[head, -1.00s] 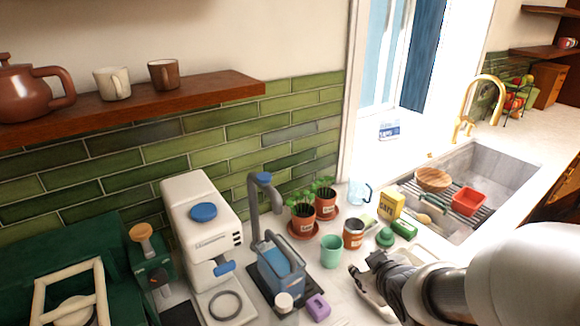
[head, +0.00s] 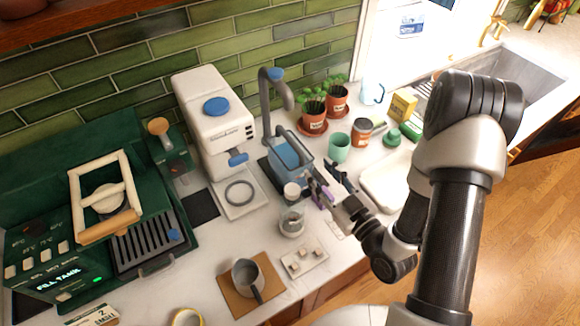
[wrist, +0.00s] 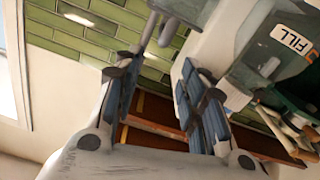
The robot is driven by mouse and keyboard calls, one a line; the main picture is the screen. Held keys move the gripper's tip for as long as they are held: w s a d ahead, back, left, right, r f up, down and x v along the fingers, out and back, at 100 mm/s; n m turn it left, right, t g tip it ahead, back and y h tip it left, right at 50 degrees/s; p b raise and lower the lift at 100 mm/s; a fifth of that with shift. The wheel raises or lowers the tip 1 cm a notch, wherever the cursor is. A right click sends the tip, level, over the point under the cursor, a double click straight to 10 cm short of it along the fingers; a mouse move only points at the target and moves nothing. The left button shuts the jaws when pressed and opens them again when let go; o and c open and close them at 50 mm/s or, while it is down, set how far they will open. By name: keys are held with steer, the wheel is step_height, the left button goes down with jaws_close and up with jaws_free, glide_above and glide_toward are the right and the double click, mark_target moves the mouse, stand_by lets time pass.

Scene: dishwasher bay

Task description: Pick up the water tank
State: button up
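The water tank (head: 291,153) is a clear blue box with a dark handle. It stands upright in its dark base on the counter, beneath a grey curved spout (head: 277,95) and right of a white machine (head: 212,135). My gripper (head: 325,174) is at the tank's front right in the head view. Its fingers are spread, with nothing held. Contact with the tank cannot be told. In the wrist view the gripper (wrist: 160,75) is also open, with an empty gap.
A green cup (head: 339,147) and potted plants (head: 313,117) stand right of the tank. A green coffee machine (head: 60,235) reads "FILL TANK". A jug (head: 245,275) is at the front.

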mark_target(298, 149)
steer(key=b+x, duration=0.1)
steer(key=b, duration=0.1)
steer(key=b+x, duration=0.3)
steer(key=b, duration=0.1)
steer(key=shift+w+a+f, duration=0.3)
steer(key=b+x, duration=0.1)
steer(key=x, duration=0.5)
steer(key=shift+r, duration=0.2)
steer(key=w+a, duration=0.1)
steer(key=w+a+f+b, duration=0.1)
steer(key=w, duration=0.1)
steer(key=shift+w+a, duration=0.2)
steer(key=shift+w, duration=0.15)
steer(key=shift+w+a, duration=0.25)
steer(key=shift+w, duration=0.1)
steer(key=shift+c, duration=0.5)
jaws_close()
